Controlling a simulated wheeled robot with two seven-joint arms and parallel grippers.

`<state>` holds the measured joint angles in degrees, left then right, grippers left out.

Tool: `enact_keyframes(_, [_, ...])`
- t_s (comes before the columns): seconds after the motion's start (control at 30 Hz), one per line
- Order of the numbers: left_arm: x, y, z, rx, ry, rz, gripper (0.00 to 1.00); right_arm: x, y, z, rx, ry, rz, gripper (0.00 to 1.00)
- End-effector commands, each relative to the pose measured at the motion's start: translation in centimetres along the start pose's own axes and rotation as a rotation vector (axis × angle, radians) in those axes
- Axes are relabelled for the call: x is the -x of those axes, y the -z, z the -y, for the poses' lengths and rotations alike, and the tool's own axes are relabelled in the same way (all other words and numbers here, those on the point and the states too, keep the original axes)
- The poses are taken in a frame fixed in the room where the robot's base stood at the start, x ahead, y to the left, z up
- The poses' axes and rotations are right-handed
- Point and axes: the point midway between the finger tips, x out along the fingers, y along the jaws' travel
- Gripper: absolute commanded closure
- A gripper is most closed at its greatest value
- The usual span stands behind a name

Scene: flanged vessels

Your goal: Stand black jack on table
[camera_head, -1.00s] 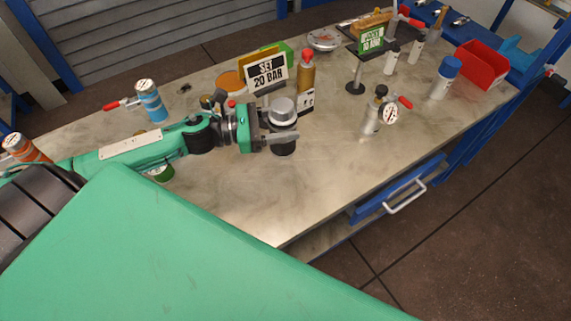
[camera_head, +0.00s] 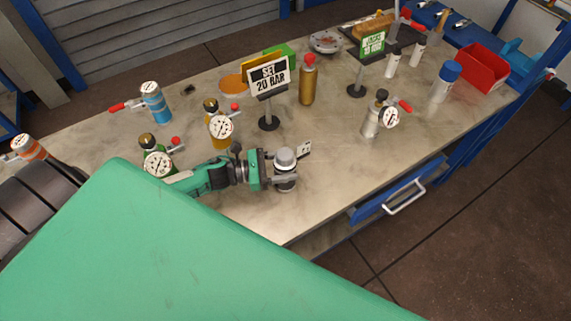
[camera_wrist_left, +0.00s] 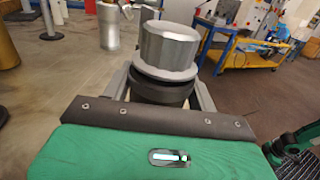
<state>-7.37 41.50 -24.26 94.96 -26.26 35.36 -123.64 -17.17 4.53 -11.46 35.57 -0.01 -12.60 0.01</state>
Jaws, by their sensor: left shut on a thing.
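The black jack (camera_head: 285,181) has a silver cylindrical top and a dark body. My left gripper (camera_head: 288,170) is shut on it from the left, near the front edge of the table (camera_head: 330,185). The jack looks upright. I cannot tell whether its base touches the table. In the left wrist view the jack's silver top (camera_wrist_left: 168,48) rises above the dark body (camera_wrist_left: 160,92) between the fingers.
Gauged bottles, yellow (camera_head: 213,137) and green (camera_head: 146,146), stand behind my left arm. The "SET 20 BAR" sign (camera_head: 268,77) and a gold bottle (camera_head: 308,86) are further back. A silver gauged vessel (camera_head: 371,122) stands to the right.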

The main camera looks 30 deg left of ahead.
Motion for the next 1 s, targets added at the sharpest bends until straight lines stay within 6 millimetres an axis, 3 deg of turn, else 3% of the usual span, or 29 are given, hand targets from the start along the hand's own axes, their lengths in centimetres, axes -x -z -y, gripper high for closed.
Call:
enact_keyframes(0.43, [-0.07,0.55,-0.05,-0.002,0.000,0.004,0.95,-0.39,-0.21,0.01,0.000,0.000,0.002,0.69])
enact_keyframes(0.47, [-0.02,0.60,-0.02,-0.001,0.000,0.001,0.38,-0.29,-0.20,0.01,0.000,0.000,0.002,0.69])
enact_keyframes(0.53, [-0.02,0.55,-0.01,-0.001,0.000,0.001,0.24,-0.23,-0.19,0.00,0.000,0.000,0.002,0.69])
enact_keyframes(0.57, [-0.02,0.55,-0.01,-0.001,0.000,0.001,0.20,-0.23,-0.19,0.00,0.000,0.000,0.002,0.69])
enact_keyframes(0.93, [-0.01,0.09,-0.03,-0.001,0.000,0.000,0.20,0.25,-0.14,-0.07,0.000,-0.001,0.002,0.69])
enact_keyframes(1.0, [0.71,0.57,-0.01,-0.001,-0.001,-0.001,0.20,-0.38,-0.19,-0.06,0.000,-0.001,0.002,0.69])
